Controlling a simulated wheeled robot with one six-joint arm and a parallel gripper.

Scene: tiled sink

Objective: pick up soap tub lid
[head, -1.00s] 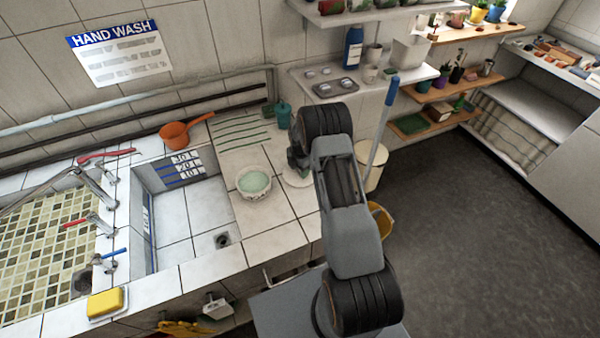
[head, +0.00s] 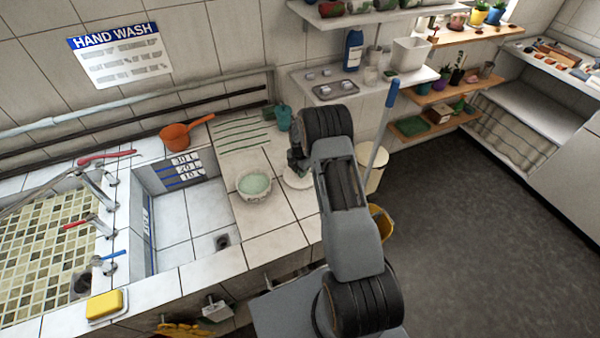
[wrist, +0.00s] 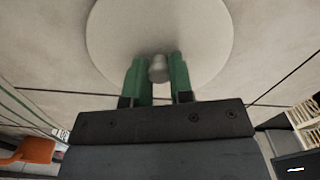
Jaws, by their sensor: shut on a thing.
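The soap tub lid (wrist: 160,25) is a round, pale disc with a small grey knob, and it fills the top middle of the wrist view. My gripper (wrist: 158,72) has its two green fingers on either side of the knob, shut on it. In the head view the lid (head: 299,182) shows as a pale disc at the right of the tiled counter, partly hidden by my arm. I cannot tell whether it touches the counter. The soap tub (head: 254,185), open with pale green contents, stands to its left.
A sink basin (head: 178,212) lies left of the tub. An orange dipper (head: 176,135) and a teal container (head: 283,117) stand toward the wall. A shelf with a tray (head: 334,89) is behind my arm. Floor to the right is clear.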

